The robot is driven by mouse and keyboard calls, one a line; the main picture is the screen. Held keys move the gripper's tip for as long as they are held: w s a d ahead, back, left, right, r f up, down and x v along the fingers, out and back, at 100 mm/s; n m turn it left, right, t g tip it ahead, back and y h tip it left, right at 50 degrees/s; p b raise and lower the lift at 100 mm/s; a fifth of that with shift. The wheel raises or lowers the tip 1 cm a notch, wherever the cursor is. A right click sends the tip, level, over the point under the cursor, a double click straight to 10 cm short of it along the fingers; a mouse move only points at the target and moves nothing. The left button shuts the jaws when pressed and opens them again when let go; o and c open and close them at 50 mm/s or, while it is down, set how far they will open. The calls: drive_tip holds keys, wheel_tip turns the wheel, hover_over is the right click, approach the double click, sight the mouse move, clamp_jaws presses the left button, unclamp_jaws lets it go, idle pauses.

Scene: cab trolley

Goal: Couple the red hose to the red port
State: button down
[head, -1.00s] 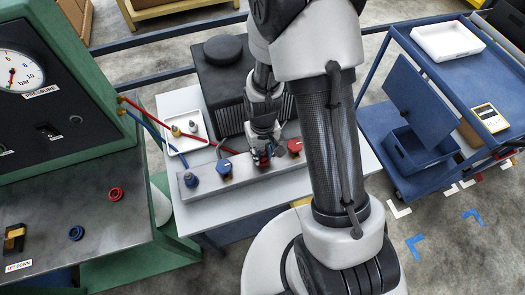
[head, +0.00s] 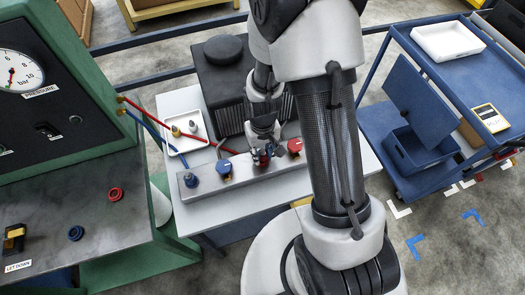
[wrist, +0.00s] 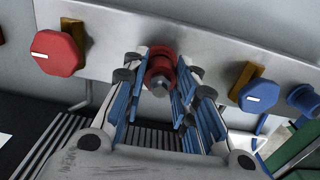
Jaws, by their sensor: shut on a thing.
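My gripper (head: 264,158) is at the front of the grey manifold block (head: 205,184), between the blue and red valve handles. In the wrist view my gripper (wrist: 160,85) has its blue-padded fingers on either side of a round red fitting (wrist: 161,64) with a metal tip, at the place of the red port. I cannot tell how much of this fitting is port and how much is hose end. The red hose (head: 152,110) runs from the green panel over the white tray towards the manifold. Its far end is hidden.
The red valve handle (wrist: 57,52) and blue valve handle (wrist: 259,96) flank my gripper closely. A blue port (wrist: 303,98) sits beyond the blue handle. The dark ribbed unit (head: 222,85) stands behind. A white tray (head: 178,150) holds small fittings. A blue trolley (head: 425,60) stands right.

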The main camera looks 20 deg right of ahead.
drive_tip(key=shift+f+b, duration=0.45)
drive_tip(key=shift+f, duration=0.1)
drive_tip(key=c, duration=1.2)
unclamp_jaws()
wheel_tip(320, 180, up, 12)
drive_tip(key=shift+r, duration=0.1)
drive_tip(key=shift+o, duration=0.4)
drive_tip(key=o, duration=1.1)
